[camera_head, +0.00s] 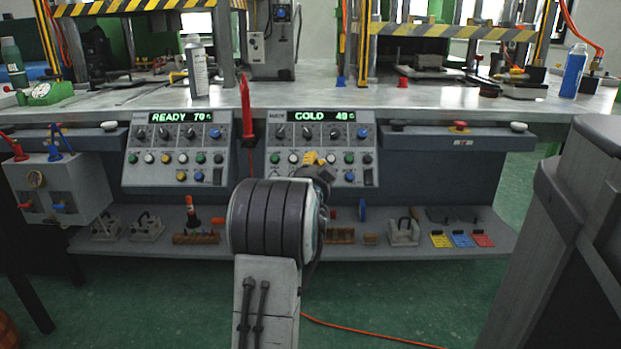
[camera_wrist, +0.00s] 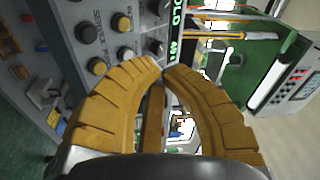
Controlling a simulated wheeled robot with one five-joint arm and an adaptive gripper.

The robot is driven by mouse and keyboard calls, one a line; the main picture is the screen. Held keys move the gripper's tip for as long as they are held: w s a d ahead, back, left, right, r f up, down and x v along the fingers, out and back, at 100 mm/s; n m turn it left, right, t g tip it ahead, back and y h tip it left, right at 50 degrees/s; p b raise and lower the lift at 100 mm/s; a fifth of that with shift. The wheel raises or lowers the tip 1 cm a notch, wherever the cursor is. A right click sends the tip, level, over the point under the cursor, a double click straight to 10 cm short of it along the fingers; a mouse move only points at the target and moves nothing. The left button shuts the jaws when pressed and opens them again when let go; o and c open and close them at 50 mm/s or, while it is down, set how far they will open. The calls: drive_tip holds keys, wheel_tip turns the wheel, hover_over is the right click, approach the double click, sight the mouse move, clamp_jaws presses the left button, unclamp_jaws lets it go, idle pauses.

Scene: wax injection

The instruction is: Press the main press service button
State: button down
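In the wrist view the panel (camera_wrist: 60,12) appears turned sideways. The word SERVICE shows between a dark button (camera_wrist: 85,33) and a yellow button (camera_wrist: 121,22); which one it labels I cannot tell. My gripper's yellow fingers (camera_wrist: 162,71) arch together with tips nearly touching, nothing between them. They overlap the panel edge; contact is not visible.
A left control panel (camera_head: 178,148) reads READY 70. The workbench (camera_head: 350,98) runs above both panels, with a red pointed object (camera_head: 246,105) between them. A lower shelf (camera_head: 350,248) holds small tools and blocks. A dark grey cabinet (camera_head: 580,220) stands at the right.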

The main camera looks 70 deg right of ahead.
drive_tip(key=w+d+f, duration=0.2)
drive_tip(key=d+f, duration=0.3)
drive_tip(key=d, duration=0.1)
drive_tip(key=shift+d+f, duration=0.2)
drive_tip(key=shift+f, duration=0.15)
idle(0.5)
drive_tip(key=c, duration=1.9)
unclamp_jaws()
clamp_jaws()
